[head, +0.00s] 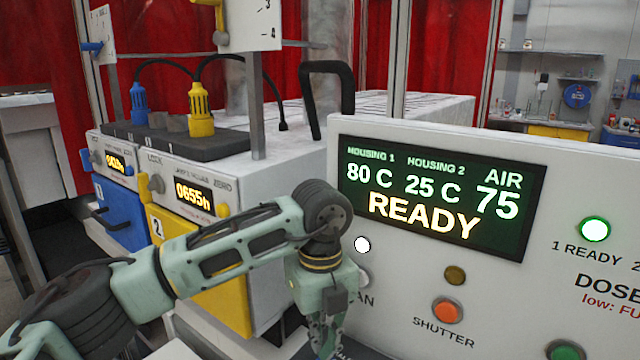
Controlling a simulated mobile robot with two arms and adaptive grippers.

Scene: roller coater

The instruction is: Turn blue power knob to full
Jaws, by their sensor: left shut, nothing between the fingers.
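A small blue knob (92,47) sticks out sideways from an upright white plate (103,35) at the upper left. The plate's markings are not readable from here, so I cannot tell the knob's setting. My left arm reaches in from the lower left. My left gripper (327,338) points down at the bottom centre, in front of the white control panel (400,295), shut and empty. It is well to the right of and below the blue knob. The fingertips run close to the bottom edge of the picture. My right gripper is not in view.
A yellow knob (219,38) sits by a second white plate (250,25). Blue (138,103) and yellow (200,112) cable plugs stand on a dark block. The display (440,197) reads READY, AIR 75. An orange shutter button (447,310) is right of my gripper.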

